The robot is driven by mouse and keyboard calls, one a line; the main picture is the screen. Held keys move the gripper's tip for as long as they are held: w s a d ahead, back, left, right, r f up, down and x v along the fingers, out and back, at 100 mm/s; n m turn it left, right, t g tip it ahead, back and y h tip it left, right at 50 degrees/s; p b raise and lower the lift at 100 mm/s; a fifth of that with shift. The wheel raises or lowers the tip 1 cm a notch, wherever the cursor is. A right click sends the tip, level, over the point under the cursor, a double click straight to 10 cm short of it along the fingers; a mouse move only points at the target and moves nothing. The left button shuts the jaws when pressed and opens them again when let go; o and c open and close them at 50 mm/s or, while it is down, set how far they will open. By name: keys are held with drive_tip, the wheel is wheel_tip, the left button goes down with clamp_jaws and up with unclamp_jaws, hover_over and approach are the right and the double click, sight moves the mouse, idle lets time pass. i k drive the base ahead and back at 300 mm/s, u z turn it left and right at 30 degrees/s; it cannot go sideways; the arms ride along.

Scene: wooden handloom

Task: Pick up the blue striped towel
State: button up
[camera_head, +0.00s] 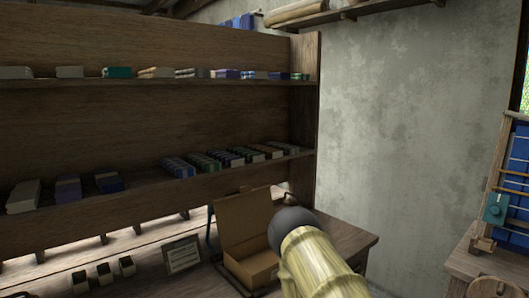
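A blue folded cloth with lighter stripes (178,167) lies on the lower shelf, left of a row of similar folded cloths. A plain-looking darker blue folded piece (109,182) lies further left on the same shelf. Small blue-violet folded pieces (226,74) lie on the upper shelf. Several blue pieces could match the blue striped towel, and I cannot tell for sure which one is meant. My gripper's fingers do not show. A pale yellow ribbed form with a dark rounded end stands at bottom centre, and I cannot tell whether it is part of my arm.
A wooden shelf unit (120,118) fills the left. Below it, an open brown box (245,222) stands on a wooden table (345,238) beside a small framed card (183,255). A wooden frame with blue panels (517,175) stands at the right edge.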

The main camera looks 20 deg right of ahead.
sight(230, 160)
drive_tip(key=z, duration=2.05)
drive_tip(key=i, duration=1.1)
drive_tip(key=u, duration=2.85)
